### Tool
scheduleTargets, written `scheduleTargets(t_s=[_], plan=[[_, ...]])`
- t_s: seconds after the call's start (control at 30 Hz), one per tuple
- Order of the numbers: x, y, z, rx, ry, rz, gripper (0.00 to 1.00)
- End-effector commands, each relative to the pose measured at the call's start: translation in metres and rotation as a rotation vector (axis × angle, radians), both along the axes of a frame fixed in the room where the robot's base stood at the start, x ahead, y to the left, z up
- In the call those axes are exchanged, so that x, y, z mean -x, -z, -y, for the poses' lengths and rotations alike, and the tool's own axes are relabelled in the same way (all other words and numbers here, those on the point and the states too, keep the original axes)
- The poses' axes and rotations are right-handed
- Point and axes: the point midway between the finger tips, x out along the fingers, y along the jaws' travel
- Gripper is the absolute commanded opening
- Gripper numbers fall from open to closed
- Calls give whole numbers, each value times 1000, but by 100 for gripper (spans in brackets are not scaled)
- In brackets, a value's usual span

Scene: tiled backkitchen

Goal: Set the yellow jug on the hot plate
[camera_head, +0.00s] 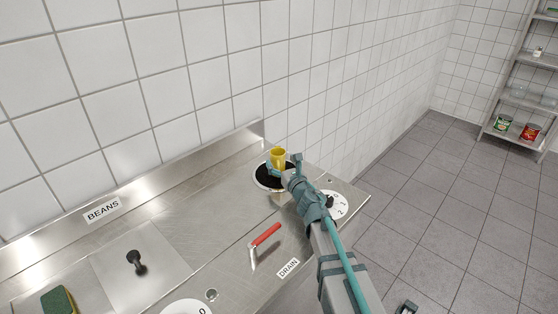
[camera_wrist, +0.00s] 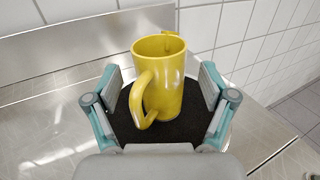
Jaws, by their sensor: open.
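The yellow jug (camera_head: 278,156) stands upright on the round black hot plate (camera_head: 263,177) at the back right of the steel counter. In the wrist view, the jug (camera_wrist: 165,85) is upright with its handle toward me and to the left, and the dark hot plate (camera_wrist: 190,128) shows beneath and around it. My gripper (camera_wrist: 160,90) is open, with one finger on each side of the jug and a visible gap on both sides. In the head view, my gripper (camera_head: 284,166) reaches in over the plate's front right, and my arm hides part of the plate.
A red lever (camera_head: 266,234) stands near the DRAIN label (camera_head: 288,268). A numbered white dial (camera_head: 337,204) lies right of my arm. A lid with a black knob (camera_head: 136,260) and a sponge (camera_head: 59,302) are at left. The tiled wall (camera_head: 200,75) rises behind.

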Motion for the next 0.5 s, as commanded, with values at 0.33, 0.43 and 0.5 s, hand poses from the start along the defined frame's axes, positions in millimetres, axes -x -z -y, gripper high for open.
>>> scheduleTargets(t_s=[0.33, 0.43, 0.5], plan=[[63, 1, 32, 0, 0, 1, 83], [73, 1, 38, 0, 1, 0, 83], [78, 1, 41, 0, 1, 0, 83]])
